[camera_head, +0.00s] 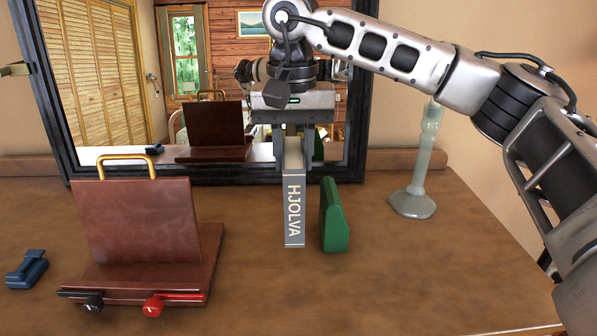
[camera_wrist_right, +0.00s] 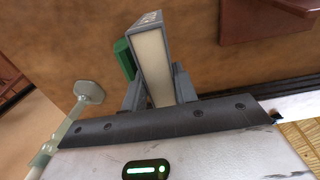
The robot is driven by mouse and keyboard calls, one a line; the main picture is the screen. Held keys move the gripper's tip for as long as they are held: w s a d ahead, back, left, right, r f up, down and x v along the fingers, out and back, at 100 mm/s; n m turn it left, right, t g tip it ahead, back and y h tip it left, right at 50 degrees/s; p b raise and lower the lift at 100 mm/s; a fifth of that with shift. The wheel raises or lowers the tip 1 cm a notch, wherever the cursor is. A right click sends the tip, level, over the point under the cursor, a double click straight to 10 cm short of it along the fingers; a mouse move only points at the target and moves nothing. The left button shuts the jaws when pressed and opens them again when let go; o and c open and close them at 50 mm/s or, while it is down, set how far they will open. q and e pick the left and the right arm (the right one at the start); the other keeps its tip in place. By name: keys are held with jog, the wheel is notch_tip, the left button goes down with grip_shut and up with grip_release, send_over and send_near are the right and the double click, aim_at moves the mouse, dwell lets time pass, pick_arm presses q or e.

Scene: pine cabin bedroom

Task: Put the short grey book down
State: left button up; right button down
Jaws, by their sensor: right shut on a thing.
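The short grey book (camera_head: 294,215), with HJOLVA on its spine, is upright at the middle of the wooden dresser top. My right gripper (camera_head: 293,140) is above it, shut on its upper part. In the right wrist view the book (camera_wrist_right: 150,62) sits between the two fingers (camera_wrist_right: 156,90), its pale page edge showing. Whether its bottom touches the top or hangs just above it, I cannot tell. My left gripper is not in view.
A green wedge-shaped block (camera_head: 334,215) stands close to the book's right. A reddish-brown stand (camera_head: 140,230) with a brass handle and clamp knobs is left, beside a small blue object (camera_head: 27,269). A glass candlestick (camera_head: 420,180) stands right; a mirror (camera_head: 110,183) is behind. The front right is clear.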

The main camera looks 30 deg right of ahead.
jog(key=shift+w+d+f, duration=0.3)
jog(key=shift+d+f, duration=0.1)
jog(key=shift+f, duration=0.15)
jog(key=f, duration=0.3)
jog(key=shift+w+d+f, duration=0.15)
jog(key=shift+w+d, duration=0.05)
jog(key=shift+d, duration=0.15)
jog(key=shift+f, duration=0.35)
jog(key=shift+f, duration=0.1)
jog(key=c, duration=1.1)
grip_release()
